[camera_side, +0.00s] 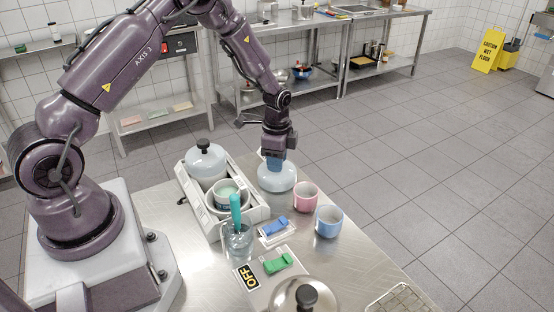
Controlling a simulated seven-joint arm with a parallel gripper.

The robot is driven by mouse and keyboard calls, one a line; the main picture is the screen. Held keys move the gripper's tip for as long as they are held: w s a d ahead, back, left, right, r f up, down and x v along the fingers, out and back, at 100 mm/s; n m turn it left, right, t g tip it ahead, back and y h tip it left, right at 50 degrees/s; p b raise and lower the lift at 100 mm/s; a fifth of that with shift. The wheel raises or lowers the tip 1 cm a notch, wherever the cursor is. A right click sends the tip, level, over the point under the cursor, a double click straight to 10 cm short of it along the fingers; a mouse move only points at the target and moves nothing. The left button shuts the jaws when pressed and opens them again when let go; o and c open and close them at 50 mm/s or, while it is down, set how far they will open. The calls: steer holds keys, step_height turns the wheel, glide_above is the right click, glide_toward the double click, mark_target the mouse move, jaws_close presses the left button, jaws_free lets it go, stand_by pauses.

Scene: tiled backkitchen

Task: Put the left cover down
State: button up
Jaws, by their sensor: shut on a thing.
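My gripper (277,160) points straight down, shut on the top of a pale blue domed cover (277,180). Its knob is hidden between the blue fingertips. The cover is level, to the right of a white two-place holder (188,192); I cannot tell whether it touches the table. A second pale blue cover (207,160) with a black knob sits on the pot in the holder's far place. The near place holds an uncovered pot (228,203) with pale green contents.
A pink cup (305,197) and a blue cup (329,221) stand close to the right of the held cover. Nearer are a blue switch (275,227), a green switch (278,263), a glass with a teal-handled tool (236,240), and a steel lid (304,295).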

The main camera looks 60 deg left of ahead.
steer(key=shift+f, duration=0.2)
steer(key=o, duration=0.9)
steer(key=shift+o, duration=0.2)
step_height(320, 180, up, 12)
steer(key=s+d+r+n+t, duration=0.1)
steer(key=s+d+r+n, duration=0.2)
steer(key=r, duration=0.4)
steer(key=s+d+r+n+t, duration=0.1)
steer(key=s+d+r, duration=0.25)
steer(key=r, duration=0.35)
steer(key=s+d+r+n+t, duration=0.1)
steer(key=s+d+r+n, duration=0.1)
steer(key=s, duration=0.6)
steer(key=s+d+r+n+t, duration=0.2)
steer(key=s+d+n, duration=0.1)
steer(key=s, duration=0.5)
steer(key=shift+r+t, duration=0.3)
steer(key=shift+r, duration=0.1)
